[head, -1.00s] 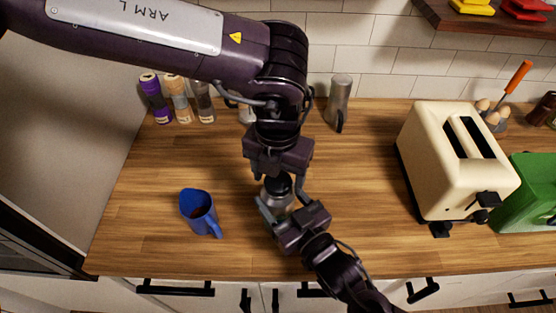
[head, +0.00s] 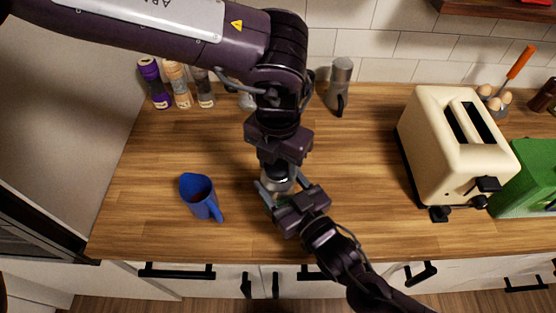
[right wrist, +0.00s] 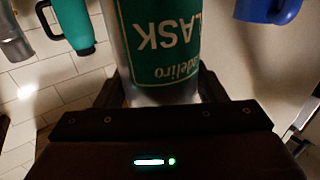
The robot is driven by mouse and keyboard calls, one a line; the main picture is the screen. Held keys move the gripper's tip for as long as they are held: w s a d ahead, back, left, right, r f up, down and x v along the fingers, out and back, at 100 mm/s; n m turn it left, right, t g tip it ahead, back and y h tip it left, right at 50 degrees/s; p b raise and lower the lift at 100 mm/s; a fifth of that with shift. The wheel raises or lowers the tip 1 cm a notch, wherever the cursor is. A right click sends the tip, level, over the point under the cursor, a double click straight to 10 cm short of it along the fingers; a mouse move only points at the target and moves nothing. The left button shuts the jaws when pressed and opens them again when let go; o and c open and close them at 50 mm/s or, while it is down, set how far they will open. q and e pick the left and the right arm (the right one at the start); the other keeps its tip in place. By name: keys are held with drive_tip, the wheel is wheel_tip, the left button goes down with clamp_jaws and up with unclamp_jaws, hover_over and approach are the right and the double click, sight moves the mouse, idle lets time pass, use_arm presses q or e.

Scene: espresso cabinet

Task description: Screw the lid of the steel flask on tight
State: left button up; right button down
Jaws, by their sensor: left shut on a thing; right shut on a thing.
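The steel flask (head: 277,183) stands upright near the front middle of the counter, between my two grippers. In the right wrist view the flask (right wrist: 165,45) shows a green label with upside-down lettering. My right gripper (head: 279,194) is shut on the flask body, with a finger on each side; it also shows in the right wrist view (right wrist: 163,92). My left gripper (head: 279,165) points down directly above the flask and is shut on the dark lid at its top. The lid is mostly hidden by the left gripper, so its seating on the neck cannot be told.
A blue jug (head: 201,197) stands left of the flask. A cream toaster (head: 455,150) and green box (head: 530,180) stand at the right. Spice jars (head: 178,85) and a steel mug (head: 339,86) stand at the back. Counter between flask and toaster is clear.

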use_arm(q)
drive_tip(key=o, duration=1.2)
drive_tip(key=shift+c, duration=0.2)
wheel_tip(320, 180, up, 12)
use_arm(e)
drive_tip(key=shift+c, duration=1.2)
unclamp_jaws()
